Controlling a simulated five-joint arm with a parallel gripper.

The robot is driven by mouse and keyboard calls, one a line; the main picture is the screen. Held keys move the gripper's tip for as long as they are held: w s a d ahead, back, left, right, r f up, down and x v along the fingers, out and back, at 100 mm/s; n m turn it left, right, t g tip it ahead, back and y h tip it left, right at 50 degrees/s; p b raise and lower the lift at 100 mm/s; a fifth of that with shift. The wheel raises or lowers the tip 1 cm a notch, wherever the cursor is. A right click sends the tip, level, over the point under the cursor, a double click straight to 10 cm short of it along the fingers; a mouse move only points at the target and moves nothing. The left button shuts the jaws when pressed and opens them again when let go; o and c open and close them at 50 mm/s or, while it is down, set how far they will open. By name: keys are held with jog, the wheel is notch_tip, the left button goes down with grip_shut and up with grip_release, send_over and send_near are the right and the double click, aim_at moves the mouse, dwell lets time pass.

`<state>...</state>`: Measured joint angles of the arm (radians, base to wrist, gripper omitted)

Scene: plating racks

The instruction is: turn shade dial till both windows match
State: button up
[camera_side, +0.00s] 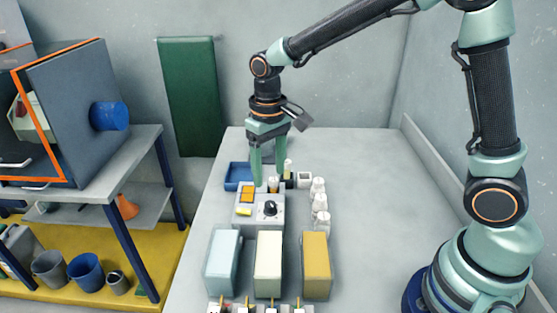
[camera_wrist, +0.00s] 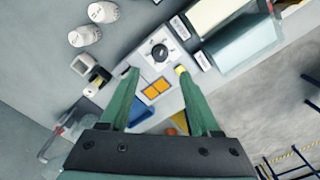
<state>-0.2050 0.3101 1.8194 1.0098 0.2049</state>
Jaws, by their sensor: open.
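A grey box (camera_side: 258,208) on the bench carries a black shade dial (camera_side: 270,209) and a pair of orange windows (camera_side: 247,194). In the wrist view the dial (camera_wrist: 159,52) has a pale pointer mark, and the two windows (camera_wrist: 156,89) sit side by side. Both look a similar orange; I cannot tell whether the shades match exactly. My gripper (camera_side: 269,179) points down, open and empty, over the far part of the box. In the wrist view its green fingers (camera_wrist: 158,72) stand either side of the windows, with the dial beyond the tips, apart from them.
A blue tray (camera_side: 238,176) lies behind the box. White bottles (camera_side: 320,202) line its right side. Light blue (camera_side: 222,262), cream (camera_side: 268,265) and mustard (camera_side: 316,264) blocks stand in front. A yellow piece (camera_side: 244,211) is on the box. The bench's right side is clear.

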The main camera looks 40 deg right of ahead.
notch_tip(320, 180, up, 4)
jog(key=shift+f, duration=0.1)
dwell(0.4)
jog(key=s+d+r+t, duration=0.5)
jog(key=s+d, duration=0.3)
jog(key=s, duration=0.3)
jog(key=shift+s+d+r+t, duration=0.2)
jog(key=shift+s+r+t, duration=0.15)
jog(key=shift+r, duration=0.3)
